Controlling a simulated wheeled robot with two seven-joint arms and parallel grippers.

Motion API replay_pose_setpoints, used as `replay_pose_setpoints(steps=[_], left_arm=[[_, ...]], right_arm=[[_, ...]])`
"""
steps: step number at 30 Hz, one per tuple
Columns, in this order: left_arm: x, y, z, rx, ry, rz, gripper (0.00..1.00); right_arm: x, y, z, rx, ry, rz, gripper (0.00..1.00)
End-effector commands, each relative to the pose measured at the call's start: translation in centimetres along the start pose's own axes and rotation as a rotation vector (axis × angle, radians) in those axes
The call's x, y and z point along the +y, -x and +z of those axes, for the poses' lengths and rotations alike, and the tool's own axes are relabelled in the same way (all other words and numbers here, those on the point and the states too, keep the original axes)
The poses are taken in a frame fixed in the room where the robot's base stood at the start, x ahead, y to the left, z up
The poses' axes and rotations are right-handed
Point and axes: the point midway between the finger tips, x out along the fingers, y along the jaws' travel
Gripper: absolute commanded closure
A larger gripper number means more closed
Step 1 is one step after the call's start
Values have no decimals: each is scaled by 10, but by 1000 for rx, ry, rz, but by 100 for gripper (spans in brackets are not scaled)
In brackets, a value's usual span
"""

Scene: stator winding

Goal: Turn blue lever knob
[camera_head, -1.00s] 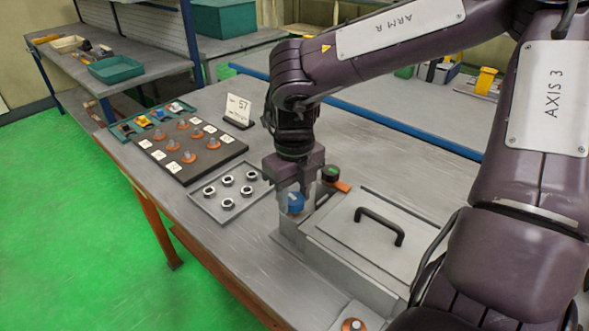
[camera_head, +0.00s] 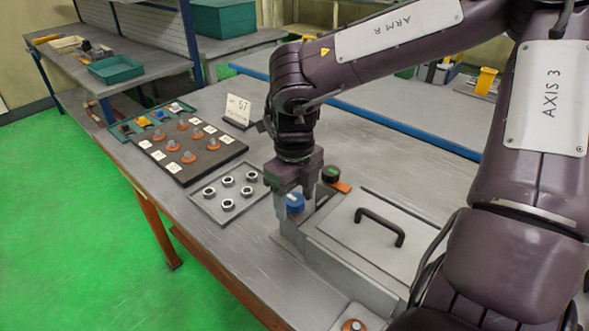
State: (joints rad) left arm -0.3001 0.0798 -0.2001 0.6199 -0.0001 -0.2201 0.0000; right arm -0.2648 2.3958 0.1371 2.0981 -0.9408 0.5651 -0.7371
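The blue lever knob (camera_head: 295,203) sits on a grey metal block at the left end of the lidded grey box. My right gripper (camera_head: 295,204) points down over it, with one finger on each side of the knob. The fingers appear to be against the knob's sides, and part of the knob shows between them. A dark round knob with a green top (camera_head: 331,174) stands just behind and to the right, beside an orange piece. My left gripper is out of view.
The grey box lid (camera_head: 362,240) with a black handle (camera_head: 380,226) lies close to the right. A tray of metal rings (camera_head: 212,210) is to the left. A black board (camera_head: 167,169) with orange-based pegs and a sign (camera_head: 238,108) stand farther back.

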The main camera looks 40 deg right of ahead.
Motion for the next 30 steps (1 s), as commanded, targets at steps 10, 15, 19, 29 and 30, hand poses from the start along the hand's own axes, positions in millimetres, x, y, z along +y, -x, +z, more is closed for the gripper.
replay_pose_setpoints(steps=[10,15,19,29,30], left_arm=[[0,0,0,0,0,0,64],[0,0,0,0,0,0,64],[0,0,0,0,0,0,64],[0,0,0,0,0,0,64],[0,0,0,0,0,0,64]], right_arm=[[-1,8,3,-9,-1,-3,39],[-1,34,3,-12,-1,-5,39],[0,57,2,-10,-1,-4,39],[0,80,1,-5,-1,-2,39],[0,80,1,-4,-1,-2,39]])
